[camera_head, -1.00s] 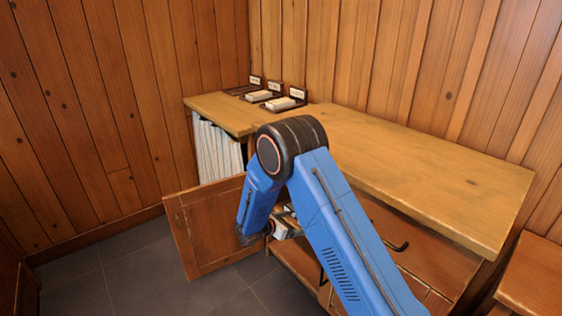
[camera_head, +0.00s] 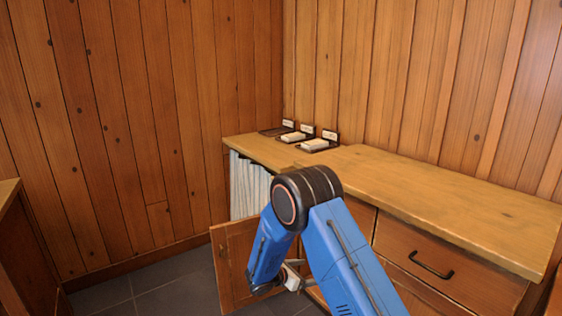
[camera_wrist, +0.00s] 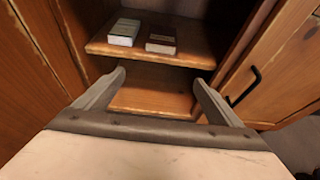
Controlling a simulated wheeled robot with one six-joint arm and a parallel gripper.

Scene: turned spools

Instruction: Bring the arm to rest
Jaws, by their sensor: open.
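My arm (camera_head: 345,262) is blue with a dark elbow joint and is folded down in front of the wooden cabinet. My gripper (camera_wrist: 159,84) is open in the wrist view, with two grey fingers spread apart and nothing between them. It points into an open cabinet compartment, toward a lower board (camera_wrist: 150,101). In the head view the gripper is mostly hidden behind my forearm, low beside the open cabinet door (camera_head: 232,262).
A shelf (camera_wrist: 190,57) above the fingers holds a pale box (camera_wrist: 124,32) and a dark brown box (camera_wrist: 161,40). The open door (camera_wrist: 275,75) stands close at the right. The worktop (camera_head: 450,198) carries labelled trays with pale blocks (camera_head: 313,145) at its far left.

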